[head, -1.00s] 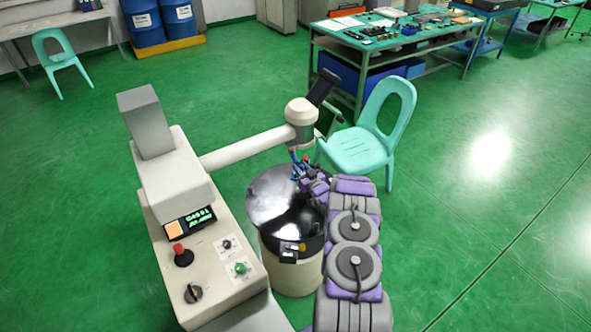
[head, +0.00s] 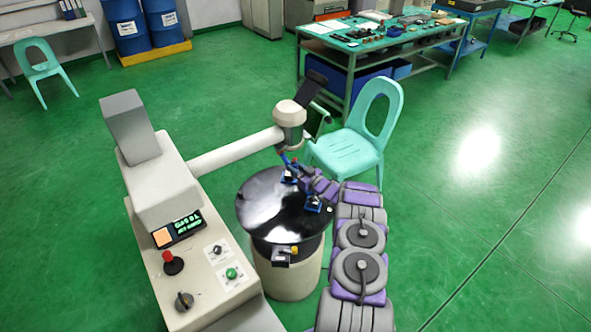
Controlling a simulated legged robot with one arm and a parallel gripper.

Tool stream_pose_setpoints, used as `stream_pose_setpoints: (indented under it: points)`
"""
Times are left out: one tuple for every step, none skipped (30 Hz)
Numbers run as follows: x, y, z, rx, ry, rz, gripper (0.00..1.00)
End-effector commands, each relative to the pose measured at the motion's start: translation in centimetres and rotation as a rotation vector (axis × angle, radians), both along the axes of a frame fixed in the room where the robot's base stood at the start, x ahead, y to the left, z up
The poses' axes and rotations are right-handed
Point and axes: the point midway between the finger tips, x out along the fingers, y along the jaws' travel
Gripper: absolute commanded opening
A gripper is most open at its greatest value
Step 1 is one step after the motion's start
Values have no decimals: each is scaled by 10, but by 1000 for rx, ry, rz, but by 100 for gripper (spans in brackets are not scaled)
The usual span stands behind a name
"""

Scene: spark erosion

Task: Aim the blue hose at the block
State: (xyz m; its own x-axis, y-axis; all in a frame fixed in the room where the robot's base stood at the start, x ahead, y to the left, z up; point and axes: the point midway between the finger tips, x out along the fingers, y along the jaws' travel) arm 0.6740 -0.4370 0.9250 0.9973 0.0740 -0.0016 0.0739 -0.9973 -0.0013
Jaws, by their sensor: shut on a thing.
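The blue hose (head: 284,158) shows as a short, thin, tilted piece under the machine head, above the far side of the dark round tank top (head: 262,207). My gripper (head: 291,171) is at the end of my purple and grey arm, which reaches in from the lower right. It is shut on the blue hose, though its fingers are small and partly hidden. Small blue fittings (head: 313,204) stand on the tank top beside my arm. I cannot pick out the block with certainty; it may be among the small parts near the gripper.
The beige machine (head: 187,235) with its control panel stands to the left, and its horizontal arm (head: 235,153) reaches over the tank. A turquoise chair (head: 352,150) stands close behind my arm. A workbench (head: 375,50) is at the back. The floor to the right is clear.

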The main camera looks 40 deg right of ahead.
Motion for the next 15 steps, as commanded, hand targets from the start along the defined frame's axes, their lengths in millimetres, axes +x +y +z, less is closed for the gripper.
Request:
stream_pose_setpoints:
  points:
    - [1, 0, 1, 0, -2, 1, 0]
    - [1, 1, 1, 0, -2, 1, 0]
    - [1, 1, 1, 0, -2, 1, 33]
    - [1, 1, 1, 0, -2, 1, 36]
    - [1, 1, 1, 0, -2, 1, 38]
    - [1, 1, 1, 0, -2, 1, 42]
    - [1, 1, 1, 0, -2, 1, 45]
    - [1, 1, 1, -1, -2, 1, 48]
    - [0, 1, 1, -1, -2, 0, 48]
    - [0, 1, 1, -1, -2, 0, 48]
    - [0, 1, 1, -1, -2, 0, 48]
    - [0, 1, 1, -1, -2, 0, 48]
    - [0, 1, 1, -1, -1, 0, 48]
    - [0, 1, 1, -1, -1, 0, 48]
    - [0, 1, 1, -1, -1, 0, 48]
